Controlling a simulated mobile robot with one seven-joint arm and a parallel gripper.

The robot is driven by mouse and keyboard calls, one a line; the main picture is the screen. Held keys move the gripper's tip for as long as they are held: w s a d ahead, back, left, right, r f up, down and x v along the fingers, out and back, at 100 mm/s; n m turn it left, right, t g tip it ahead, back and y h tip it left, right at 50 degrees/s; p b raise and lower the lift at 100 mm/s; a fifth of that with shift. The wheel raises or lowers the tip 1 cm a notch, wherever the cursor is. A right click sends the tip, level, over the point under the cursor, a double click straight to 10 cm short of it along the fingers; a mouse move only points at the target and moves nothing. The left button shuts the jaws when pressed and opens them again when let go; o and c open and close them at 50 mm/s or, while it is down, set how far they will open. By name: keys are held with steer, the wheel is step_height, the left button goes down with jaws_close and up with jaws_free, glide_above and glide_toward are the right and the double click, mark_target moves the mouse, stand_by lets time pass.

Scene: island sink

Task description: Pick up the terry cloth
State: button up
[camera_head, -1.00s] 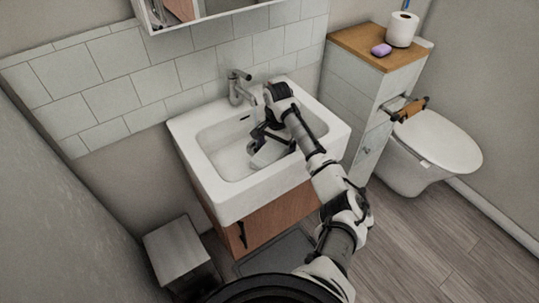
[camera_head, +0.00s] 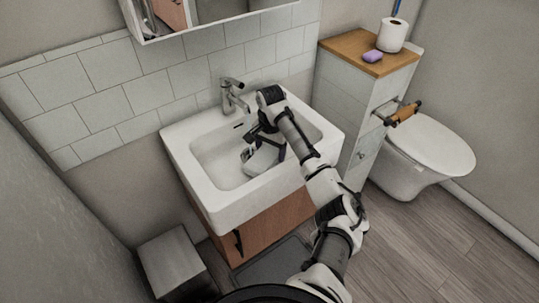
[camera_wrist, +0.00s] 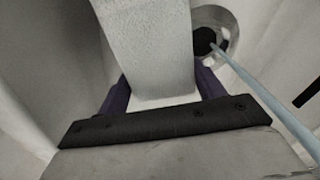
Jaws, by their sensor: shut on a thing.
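The terry cloth shows in the wrist view as a pale, rough-textured slab (camera_wrist: 150,45) between my gripper's two dark purple fingers. My gripper (camera_wrist: 163,88) is shut on it. In the head view my gripper (camera_head: 264,152) is down inside the white sink basin (camera_head: 215,166), below and right of the faucet. A pale piece at the gripper there looks like the cloth, but my wrist and fingers partly cover it. I cannot tell whether the cloth touches the basin floor.
The faucet (camera_head: 231,96) stands at the sink's back edge. In the wrist view a dark drain hole (camera_wrist: 205,40) and a thin light-blue rod (camera_wrist: 262,95) lie right of the cloth. A cabinet with a purple soap (camera_head: 373,56) and paper roll (camera_head: 392,35) stands to the right, beside the toilet.

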step_height(320, 180, up, 19)
steer(key=shift+f, duration=0.15)
stand_by(0.9)
